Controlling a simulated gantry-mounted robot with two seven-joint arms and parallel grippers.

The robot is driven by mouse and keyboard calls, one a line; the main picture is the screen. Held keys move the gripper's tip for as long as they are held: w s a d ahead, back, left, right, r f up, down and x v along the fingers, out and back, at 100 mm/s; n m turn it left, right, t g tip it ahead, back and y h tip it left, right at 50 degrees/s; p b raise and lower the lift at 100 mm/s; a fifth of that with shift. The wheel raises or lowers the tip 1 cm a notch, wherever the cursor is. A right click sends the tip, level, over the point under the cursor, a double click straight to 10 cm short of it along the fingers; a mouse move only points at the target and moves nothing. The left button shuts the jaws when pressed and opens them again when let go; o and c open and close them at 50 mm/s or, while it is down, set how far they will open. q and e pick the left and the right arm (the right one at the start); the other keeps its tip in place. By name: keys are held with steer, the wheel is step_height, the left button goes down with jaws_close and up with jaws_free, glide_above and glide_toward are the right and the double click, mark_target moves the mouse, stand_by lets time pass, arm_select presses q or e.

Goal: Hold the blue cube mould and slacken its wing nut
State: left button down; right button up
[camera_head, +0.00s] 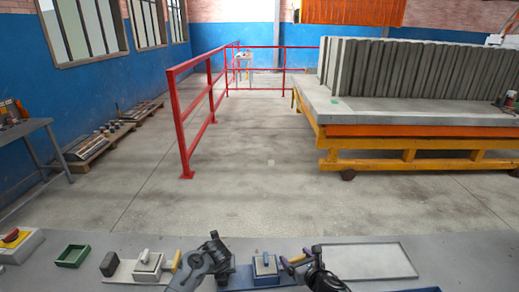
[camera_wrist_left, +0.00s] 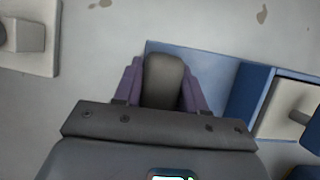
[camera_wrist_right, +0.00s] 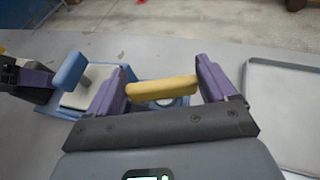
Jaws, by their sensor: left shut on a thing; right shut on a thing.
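The blue cube mould (camera_head: 265,268) stands on a blue base plate at the bench's front, with a pale filled top and a grey stub rising from it. In the left wrist view the mould (camera_wrist_left: 289,105) is at the right edge. My left gripper (camera_wrist_left: 160,82) is shut on the dark grey grip block (camera_wrist_left: 162,76) at the plate's left end. My right gripper (camera_wrist_right: 163,86) is shut on the yellow wing nut (camera_wrist_right: 162,89), to the right of the mould. My right gripper also shows in the head view (camera_head: 295,262). The nut's stud is mostly hidden.
A shallow grey tray (camera_head: 370,262) lies to the right of my right arm. Bare bench shows between them.

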steer(key=n+g+y, duration=0.4)
steer(key=n+y, duration=0.1)
steer(key=n, duration=0.1)
steer(key=shift+f+y, duration=0.1)
steer(key=shift+y, duration=0.3)
steer(key=shift+n+g+y, duration=0.3)
steer(key=shift+n+g, duration=0.2)
steer(key=shift+g, duration=0.1)
steer(key=o, duration=0.9)
steer(key=shift+c, duration=0.2)
steer(key=shift+v, duration=1)
steer(key=v, duration=1)
